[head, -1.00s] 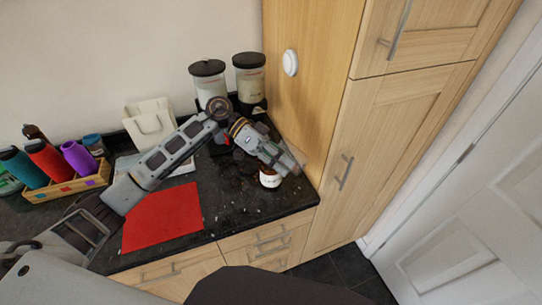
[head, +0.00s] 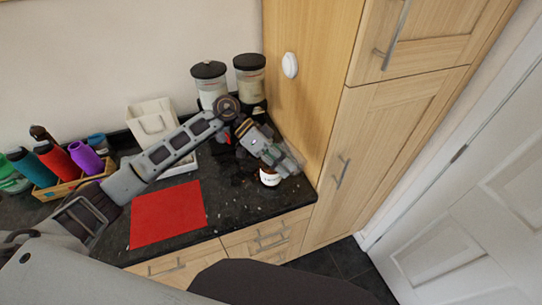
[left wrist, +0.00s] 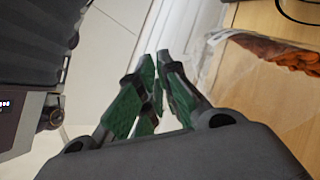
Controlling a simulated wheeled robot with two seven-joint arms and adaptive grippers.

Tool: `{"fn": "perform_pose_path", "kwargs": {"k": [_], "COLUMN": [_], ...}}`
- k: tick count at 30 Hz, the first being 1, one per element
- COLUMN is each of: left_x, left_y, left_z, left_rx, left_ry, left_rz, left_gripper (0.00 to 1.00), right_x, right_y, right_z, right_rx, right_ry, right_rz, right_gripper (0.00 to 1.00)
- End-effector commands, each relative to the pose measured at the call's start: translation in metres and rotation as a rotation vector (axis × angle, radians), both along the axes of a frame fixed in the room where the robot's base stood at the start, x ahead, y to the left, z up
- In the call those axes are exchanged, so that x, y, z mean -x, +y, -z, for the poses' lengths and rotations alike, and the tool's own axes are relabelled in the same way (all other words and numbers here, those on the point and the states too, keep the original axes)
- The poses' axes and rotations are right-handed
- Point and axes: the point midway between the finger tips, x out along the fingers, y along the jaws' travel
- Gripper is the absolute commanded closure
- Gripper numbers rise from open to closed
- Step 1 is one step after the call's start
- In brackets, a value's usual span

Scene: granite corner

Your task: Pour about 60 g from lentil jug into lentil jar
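The lentil jug (left wrist: 280,50) is clear, with brown lentils lying along its side in the left wrist view. My left gripper (left wrist: 157,58) has its green-padded fingers nearly together beside the jug, seemingly on its clear handle, which is hard to make out. In the head view the left gripper (head: 285,160) and the see-through jug are blurred together just above the lentil jar. The lentil jar (head: 270,177) is small, with a white label, standing on the dark counter near the tall cabinet. Its mouth is hidden by the gripper and jug. My right gripper is out of view.
A red mat (head: 167,213) lies on the counter. Two black-lidded canisters (head: 209,85) (head: 250,78) stand at the back. A white holder (head: 150,118) and a wooden crate of bottles (head: 62,187) are to the left. The tall wooden cabinet (head: 310,110) closes off the right.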

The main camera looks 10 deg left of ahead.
Motion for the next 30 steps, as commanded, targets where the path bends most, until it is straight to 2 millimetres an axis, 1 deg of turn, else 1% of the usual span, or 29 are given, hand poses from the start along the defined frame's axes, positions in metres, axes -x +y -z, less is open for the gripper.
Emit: {"fn": "perform_pose_path", "kwargs": {"k": [1,14,25,30], "left_x": [0.0,0.001,0.002,0.003], "left_y": [0.0,-0.002,-0.007,-0.01], "left_z": [-0.003,-0.004,0.011,0.01], "left_rx": [-0.006,-0.061,-0.207,-0.262], "left_ry": [-0.003,-0.019,-0.065,-0.085], "left_rz": [0.001,0.001,-0.002,-0.002], "left_gripper": [1.0,1.0,1.0,1.0], "right_x": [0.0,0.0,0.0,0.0], "right_y": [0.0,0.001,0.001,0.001], "right_z": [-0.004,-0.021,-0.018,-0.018], "right_rx": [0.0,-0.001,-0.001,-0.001], "right_ry": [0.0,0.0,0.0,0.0], "right_rz": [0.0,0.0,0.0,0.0], "right_gripper": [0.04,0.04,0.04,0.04]}}
